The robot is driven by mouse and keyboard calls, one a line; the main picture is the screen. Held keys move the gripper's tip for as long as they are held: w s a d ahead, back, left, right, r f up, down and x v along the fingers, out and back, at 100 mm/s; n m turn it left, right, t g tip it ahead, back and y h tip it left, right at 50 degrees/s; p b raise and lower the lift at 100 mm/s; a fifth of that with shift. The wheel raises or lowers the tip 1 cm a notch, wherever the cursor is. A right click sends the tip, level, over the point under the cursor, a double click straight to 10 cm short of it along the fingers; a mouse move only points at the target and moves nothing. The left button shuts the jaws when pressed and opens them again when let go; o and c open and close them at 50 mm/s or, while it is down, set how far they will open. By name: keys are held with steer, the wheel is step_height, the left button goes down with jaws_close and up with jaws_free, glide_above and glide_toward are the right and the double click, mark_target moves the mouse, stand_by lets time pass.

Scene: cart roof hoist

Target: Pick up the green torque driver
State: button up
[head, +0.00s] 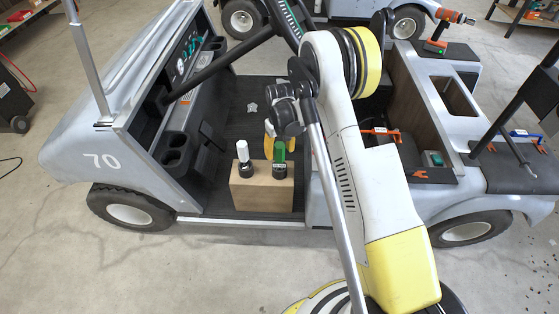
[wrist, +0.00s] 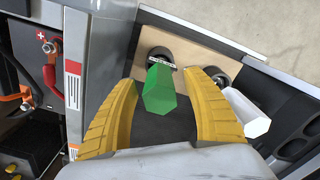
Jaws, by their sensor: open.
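The green torque driver (head: 280,152) stands upright, with its dark lower end on a wooden block (head: 262,194) on the cart floor. In the wrist view its green handle (wrist: 160,90) points toward the camera, between the two yellow fingers of my gripper (wrist: 166,79). The fingers are spread, with a visible gap on each side of the handle. In the head view my gripper (head: 269,143) is at the driver's handle height, partly hidden by my arm. A white-handled driver (head: 242,153) stands on the same block; it also shows in the wrist view (wrist: 243,112), just outside the right finger.
The cart's dashboard (head: 180,110) and steering wheel side are left of the block. The seat box (head: 415,150) is at right, with an orange-handled tool (head: 380,131) on it.

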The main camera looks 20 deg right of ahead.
steer(key=shift+f, duration=0.65)
steer(key=shift+r, duration=0.1)
jaws_close()
